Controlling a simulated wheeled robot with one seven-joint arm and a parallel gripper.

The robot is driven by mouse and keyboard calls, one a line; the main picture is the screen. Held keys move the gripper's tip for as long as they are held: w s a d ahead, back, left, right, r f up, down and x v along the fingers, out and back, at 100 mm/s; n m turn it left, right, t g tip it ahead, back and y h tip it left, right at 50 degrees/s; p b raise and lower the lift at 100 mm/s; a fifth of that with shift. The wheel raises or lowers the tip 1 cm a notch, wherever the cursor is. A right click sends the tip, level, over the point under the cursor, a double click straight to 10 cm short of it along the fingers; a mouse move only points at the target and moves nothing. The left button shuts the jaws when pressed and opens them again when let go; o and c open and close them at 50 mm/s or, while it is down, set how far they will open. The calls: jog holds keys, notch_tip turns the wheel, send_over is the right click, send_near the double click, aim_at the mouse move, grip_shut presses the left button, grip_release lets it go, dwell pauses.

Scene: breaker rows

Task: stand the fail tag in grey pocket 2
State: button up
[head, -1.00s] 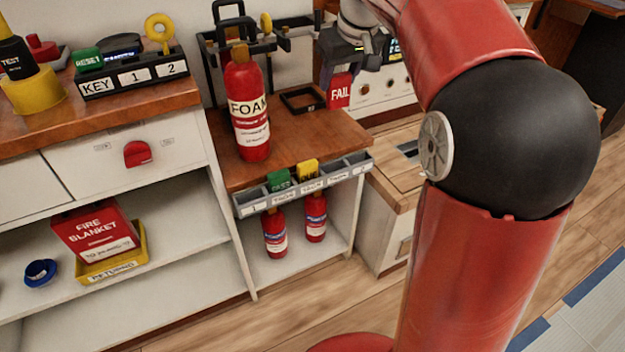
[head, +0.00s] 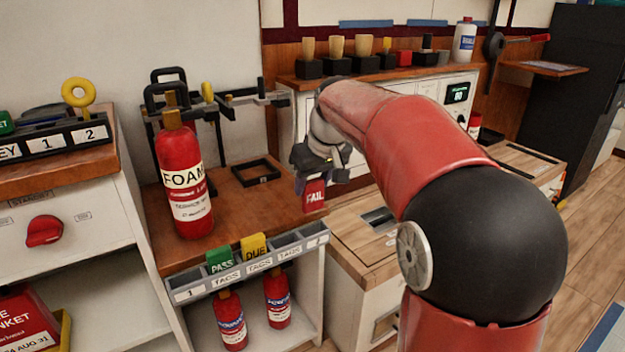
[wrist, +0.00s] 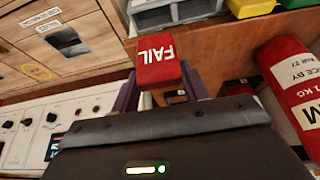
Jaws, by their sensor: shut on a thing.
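The red fail tag (head: 314,196) is held in my gripper (head: 322,172), above the right edge of the wooden top. In the wrist view the fail tag (wrist: 157,60) hangs between the two fingers (wrist: 163,92), its lettering upside down. The grey pocket rail (head: 205,287) runs along the front edge of the wooden top. Its left end pocket is marked 1. Pocket 2 (head: 317,238) is the right end pocket, a little below the tag, and looks empty. The tag is apart from the rail. A green PASS tag (head: 219,259) and a yellow DUE tag (head: 254,246) stand in middle pockets.
A tall red FOAM extinguisher (head: 184,185) stands on the wooden top, left of my gripper. A flat black square frame (head: 256,171) lies behind. Two small extinguishers (head: 231,322) stand below the rail. A lower wooden counter (head: 365,238) is at the right.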

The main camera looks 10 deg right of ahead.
aim_at(315, 209)
jog(key=shift+f+b, duration=2.1)
jog(key=shift+f, duration=0.9)
jog(key=shift+f+b, duration=0.65)
jog(key=shift+f, duration=0.8)
jog(key=o, duration=1)
jog(key=shift+o, duration=0.2)
jog(key=p+v, duration=0.1)
jog(key=v, duration=0.6)
jog(key=shift+s+r+p, duration=0.2)
jog(key=shift+r+p, duration=0.1)
jog(key=shift+r, duration=0.1)
